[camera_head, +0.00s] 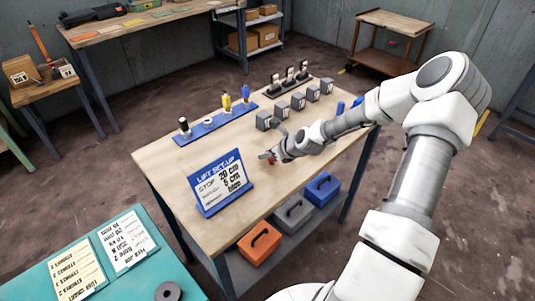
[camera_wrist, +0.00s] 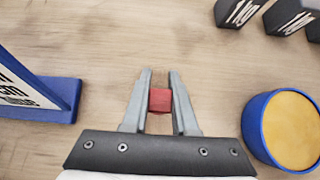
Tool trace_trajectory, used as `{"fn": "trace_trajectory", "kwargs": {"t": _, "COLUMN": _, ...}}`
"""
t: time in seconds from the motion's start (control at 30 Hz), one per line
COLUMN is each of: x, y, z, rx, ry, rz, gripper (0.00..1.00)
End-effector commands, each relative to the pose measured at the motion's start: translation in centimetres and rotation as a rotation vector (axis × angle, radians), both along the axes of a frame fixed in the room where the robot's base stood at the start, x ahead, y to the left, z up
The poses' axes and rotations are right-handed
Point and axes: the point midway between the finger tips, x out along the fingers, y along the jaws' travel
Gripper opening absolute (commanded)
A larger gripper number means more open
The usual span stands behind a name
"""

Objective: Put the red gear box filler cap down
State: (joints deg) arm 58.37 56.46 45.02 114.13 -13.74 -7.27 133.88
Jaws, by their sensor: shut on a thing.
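The red gear box filler cap (camera_wrist: 160,100) is a small red block between the fingertips of my gripper (camera_wrist: 160,90) in the wrist view. My gripper is shut on it. In the head view my gripper (camera_head: 268,156) is low over the wooden workbench (camera_head: 165,165), and only a bit of red shows at its tip. I cannot tell whether the cap touches the bench top.
The blue "LIFT SET-UP" sign (camera_head: 220,183) stands left of my gripper. Several grey weights (camera_head: 282,110) stand behind it, near a blue rack (camera_head: 215,123). A round blue container (camera_wrist: 285,130) is at right in the wrist view. Bare wood surrounds the cap.

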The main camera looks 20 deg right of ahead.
Motion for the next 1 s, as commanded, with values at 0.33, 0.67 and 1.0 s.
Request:
{"fn": "trace_trajectory", "kwargs": {"t": 0.33, "x": 0.0, "y": 0.0, "z": -0.2, "rx": 0.0, "ry": 0.0, "rz": 0.0, "gripper": 0.46}}
{"fn": "trace_trajectory", "kwargs": {"t": 0.67, "x": 0.0, "y": 0.0, "z": -0.2, "rx": 0.0, "ry": 0.0, "rz": 0.0, "gripper": 0.56}}
{"fn": "trace_trajectory", "kwargs": {"t": 1.0, "x": -2.2, "y": -1.1, "z": 2.5, "rx": -0.001, "ry": 0.0, "rz": -0.004, "gripper": 0.56}}
